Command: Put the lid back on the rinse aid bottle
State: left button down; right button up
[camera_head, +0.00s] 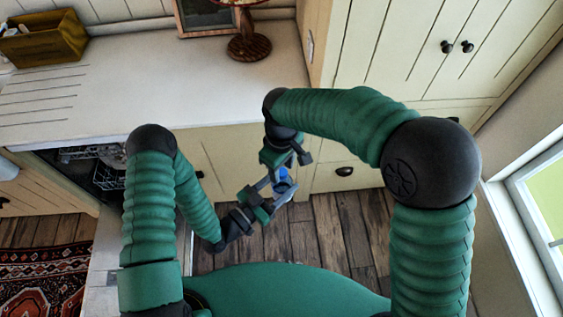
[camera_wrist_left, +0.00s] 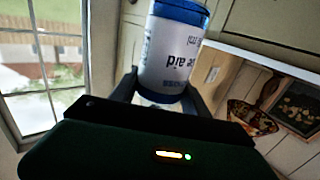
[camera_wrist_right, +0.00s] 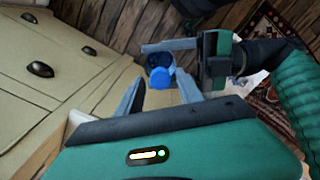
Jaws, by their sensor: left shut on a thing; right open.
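The rinse aid bottle (camera_wrist_left: 172,52) is held in my left gripper (camera_wrist_left: 160,95). Its white label reads upside down in the left wrist view, with a blue end at the top. My left gripper (camera_head: 268,190) is shut around the bottle, in front of the lower cabinets. In the right wrist view the bottle shows as a dark blue end (camera_wrist_right: 159,60) with a brighter blue piece (camera_wrist_right: 161,78), possibly the lid; I cannot tell whether it is seated. My right gripper (camera_wrist_right: 160,92) is open, its fingers either side of the blue piece, with no clear contact visible.
An open dishwasher with a rack (camera_head: 108,172) is at the left. A patterned rug (camera_head: 45,280) lies on the wooden floor. A window (camera_head: 545,190) is at the right.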

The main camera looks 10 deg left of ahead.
jog(key=shift+c, duration=0.2)
grip_shut()
jog(key=shift+o, duration=1)
grip_release()
notch_tip(320, 180, up, 12)
